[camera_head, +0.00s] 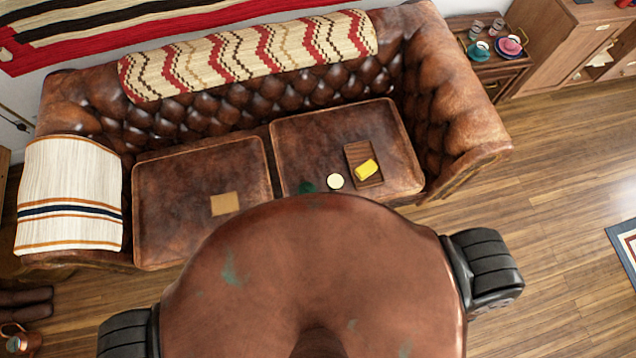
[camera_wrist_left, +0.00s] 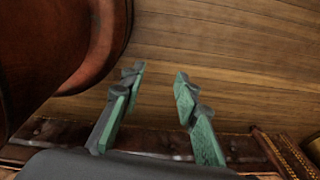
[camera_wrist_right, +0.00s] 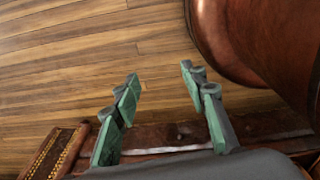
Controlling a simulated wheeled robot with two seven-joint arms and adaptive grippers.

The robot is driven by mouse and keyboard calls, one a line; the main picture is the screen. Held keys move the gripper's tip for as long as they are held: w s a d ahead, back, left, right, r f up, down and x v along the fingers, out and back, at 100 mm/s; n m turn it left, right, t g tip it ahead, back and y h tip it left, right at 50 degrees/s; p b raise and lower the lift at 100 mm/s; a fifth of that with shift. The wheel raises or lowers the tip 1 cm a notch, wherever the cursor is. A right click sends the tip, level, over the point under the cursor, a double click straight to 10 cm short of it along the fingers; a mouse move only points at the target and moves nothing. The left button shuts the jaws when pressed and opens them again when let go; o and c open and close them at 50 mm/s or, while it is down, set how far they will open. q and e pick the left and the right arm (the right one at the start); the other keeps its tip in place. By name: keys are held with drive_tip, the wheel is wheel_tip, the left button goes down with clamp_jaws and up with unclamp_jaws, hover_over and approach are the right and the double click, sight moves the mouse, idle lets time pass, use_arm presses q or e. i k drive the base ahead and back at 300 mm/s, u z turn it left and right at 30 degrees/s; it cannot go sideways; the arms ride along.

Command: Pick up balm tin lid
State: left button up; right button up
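A small round, pale cream disc (camera_head: 335,181), which looks like the balm tin lid, lies on the right seat cushion of the brown leather sofa. A small dark green thing (camera_head: 306,187) lies just left of it, partly hidden by my body; I cannot tell what it is. My left gripper (camera_wrist_left: 156,85) is open and empty above the wood floor in the left wrist view. My right gripper (camera_wrist_right: 159,78) is open and empty in the right wrist view. Neither gripper shows in the head view, and both are away from the disc.
A brown wooden tray (camera_head: 356,152) with a yellow block (camera_head: 367,169) sits right of the disc. A tan square (camera_head: 225,204) lies on the left cushion. The sofa's right arm (camera_head: 465,120) rises beside the seat. A side table (camera_head: 495,70) holds cups.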

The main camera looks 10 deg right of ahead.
sight(306, 187)
drive_tip(key=u, duration=0.15)
drive_tip(key=k, duration=0.85)
drive_tip(key=z, duration=0.65)
